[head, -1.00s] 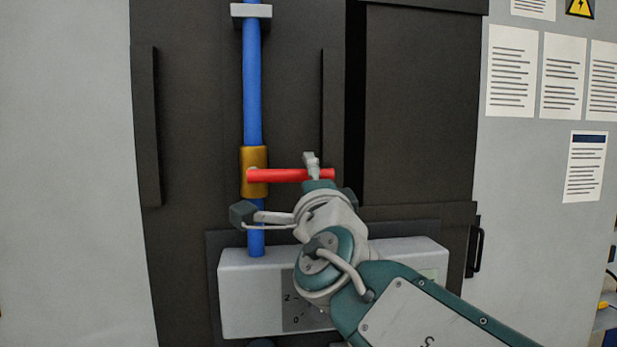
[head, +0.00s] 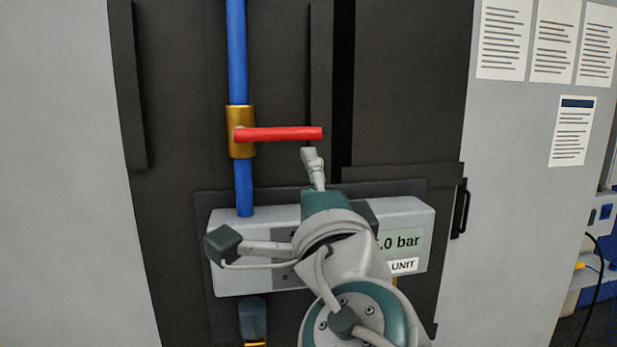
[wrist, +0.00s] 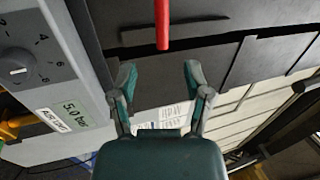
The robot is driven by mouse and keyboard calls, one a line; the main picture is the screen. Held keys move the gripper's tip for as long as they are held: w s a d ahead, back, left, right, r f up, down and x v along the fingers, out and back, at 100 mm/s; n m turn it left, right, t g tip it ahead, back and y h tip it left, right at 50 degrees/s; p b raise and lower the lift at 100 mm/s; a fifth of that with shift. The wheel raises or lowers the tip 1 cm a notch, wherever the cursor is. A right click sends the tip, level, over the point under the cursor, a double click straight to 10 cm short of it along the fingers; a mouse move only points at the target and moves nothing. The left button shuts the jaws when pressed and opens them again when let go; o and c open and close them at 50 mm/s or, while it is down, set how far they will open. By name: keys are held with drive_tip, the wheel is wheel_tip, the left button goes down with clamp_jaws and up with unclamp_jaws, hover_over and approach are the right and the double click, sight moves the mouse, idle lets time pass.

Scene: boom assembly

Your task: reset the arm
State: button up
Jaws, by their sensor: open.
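My gripper (wrist: 158,75) is open and empty, its two fingers spread apart in the wrist view. In the head view, one finger of my gripper (head: 313,165) shows just below the free end of the red lever (head: 280,134). The lever sticks out roughly level to the right from a brass valve body (head: 241,145) on a vertical blue pipe (head: 237,60). The end of the red lever (wrist: 162,25) also shows in the wrist view, beyond the fingertips and not between them. My arm hides part of the grey unit below.
A grey unit (head: 225,270) with a dial and a display (head: 402,245) sits below the valve. The dial (wrist: 17,65) shows in the wrist view. A dark panel (head: 400,90) and a black handle (head: 460,208) are to the right. Paper sheets (head: 502,40) hang farther right.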

drive_tip(key=w+d+f+m+g+h, duration=0.1)
drive_tip(key=d+f+m+g+h, duration=0.25)
drive_tip(key=d+f+m, duration=0.6)
drive_tip(key=d+f+m+g+h, duration=0.25)
drive_tip(key=d+m+h, duration=0.2)
drive_tip(key=m, duration=0.95)
drive_tip(key=s+d+f+m+g+h, duration=0.1)
drive_tip(key=s+d+f+m+g, duration=0.15)
drive_tip(key=f+m, duration=0.4)
drive_tip(key=s+d+f+m+g, duration=0.2)
drive_tip(key=d+f+m, duration=0.15)
drive_tip(key=m, duration=0.55)
drive_tip(key=s+a+f+m+g+y, duration=0.1)
drive_tip(key=s+f+m+g+y, duration=0.1)
drive_tip(key=f+m, duration=0.3)
drive_tip(key=s+a+f+m+g+y, duration=0.1)
drive_tip(key=s+f+m, duration=0.4)
drive_tip(key=m, duration=0.8)
drive_tip(key=shift+a+f+g+y, duration=0.4)
drive_tip(key=shift+a+f+g, duration=0.05)
drive_tip(key=shift+g, duration=0.3)
